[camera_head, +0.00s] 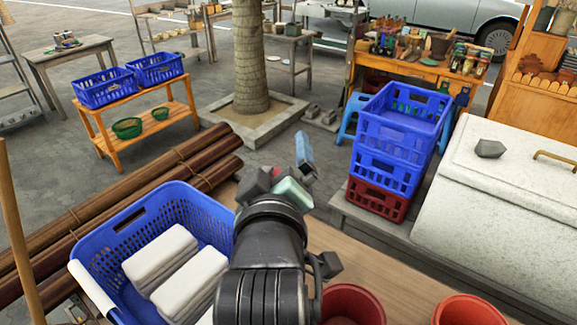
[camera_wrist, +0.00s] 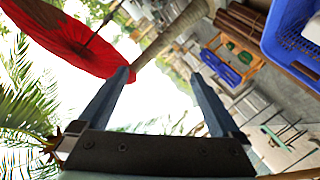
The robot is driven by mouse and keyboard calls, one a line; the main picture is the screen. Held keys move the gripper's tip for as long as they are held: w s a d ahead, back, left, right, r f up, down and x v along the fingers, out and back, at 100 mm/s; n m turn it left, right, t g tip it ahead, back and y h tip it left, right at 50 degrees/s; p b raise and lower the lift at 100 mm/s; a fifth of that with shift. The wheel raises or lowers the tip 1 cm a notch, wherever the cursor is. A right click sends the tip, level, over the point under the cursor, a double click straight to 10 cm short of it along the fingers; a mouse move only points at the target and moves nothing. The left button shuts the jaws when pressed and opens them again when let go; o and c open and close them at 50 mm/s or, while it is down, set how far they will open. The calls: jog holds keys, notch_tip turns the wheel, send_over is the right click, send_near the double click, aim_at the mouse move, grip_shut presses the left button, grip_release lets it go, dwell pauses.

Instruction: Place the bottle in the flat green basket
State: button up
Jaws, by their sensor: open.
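My gripper (camera_head: 304,150) is raised above the counter in the head view, partly hidden behind my own wrist. In the wrist view my gripper (camera_wrist: 160,76) has its two blue-grey fingers wide apart with nothing between them. Two green baskets stand on the low shelf of an orange wooden rack at the left: a larger one (camera_head: 128,127) and a smaller one (camera_head: 160,113). They look small and shallow, far from my gripper. I cannot pick out the bottle with certainty; small containers (camera_head: 66,40) stand on the far left table, too small to tell.
Two blue crates (camera_head: 105,88) top the rack. A blue basket (camera_head: 200,200) with pale blocks stands near me, left of my arm. Red pots (camera_head: 350,303) stand front right. Stacked crates (camera_head: 398,130) are at right.

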jog(key=s+r+m+t, duration=0.2)
jog(key=s+r+t, duration=0.2)
jog(key=r, duration=0.6)
jog(key=s+d+r+m+t, duration=0.1)
jog(key=s+r+m+t, duration=0.2)
jog(key=r, duration=0.7)
jog(key=s+r+m+t, duration=0.3)
jog(key=s+r+t, duration=0.1)
jog(key=r, duration=0.6)
jog(key=shift+s+d+t, duration=0.3)
jog(key=shift+s+d, duration=0.05)
jog(key=shift+s, duration=0.55)
jog(key=shift+c, duration=0.2)
